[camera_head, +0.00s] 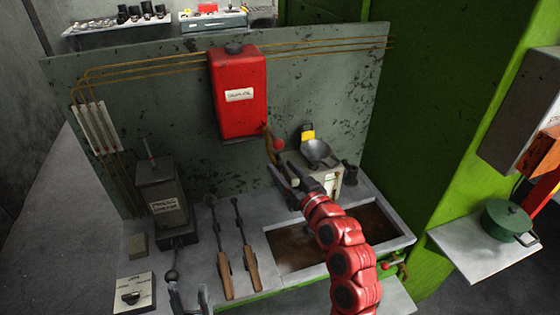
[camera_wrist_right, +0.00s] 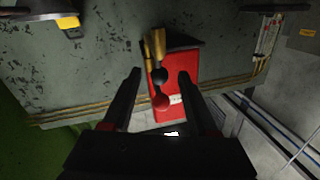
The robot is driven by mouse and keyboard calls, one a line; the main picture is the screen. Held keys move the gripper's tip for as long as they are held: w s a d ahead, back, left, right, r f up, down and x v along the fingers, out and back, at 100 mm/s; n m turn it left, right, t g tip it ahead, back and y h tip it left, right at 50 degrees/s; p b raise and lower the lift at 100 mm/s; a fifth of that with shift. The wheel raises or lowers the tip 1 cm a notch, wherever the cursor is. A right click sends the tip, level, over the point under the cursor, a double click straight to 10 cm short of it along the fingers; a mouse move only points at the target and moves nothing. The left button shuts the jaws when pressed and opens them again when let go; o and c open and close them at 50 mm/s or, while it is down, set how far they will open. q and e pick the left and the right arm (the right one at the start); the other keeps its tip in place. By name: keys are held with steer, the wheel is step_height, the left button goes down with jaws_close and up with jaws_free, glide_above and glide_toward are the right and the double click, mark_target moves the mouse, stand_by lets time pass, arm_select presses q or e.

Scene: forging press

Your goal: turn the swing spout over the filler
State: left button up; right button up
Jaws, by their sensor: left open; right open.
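The red tank (camera_head: 238,95) with a white label hangs on the grey back panel. The filler, a grey funnel (camera_head: 317,151), stands to the right of the spout. My right gripper (camera_head: 279,172) is open just below the spout.
A dark lever box (camera_head: 160,188) stands at the left of the bench, with two wooden-handled tools (camera_head: 252,270) lying beside it. A sunken brown tray (camera_head: 290,250) lies under my right arm. A green pot (camera_head: 506,222) sits on the right shelf.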

mark_target(275, 162)
steer(key=shift+p+x, duration=0.3)
steer(key=shift+x, duration=0.9)
steer(key=shift+c, duration=0.3)
jaws_close()
stand_by(0.4)
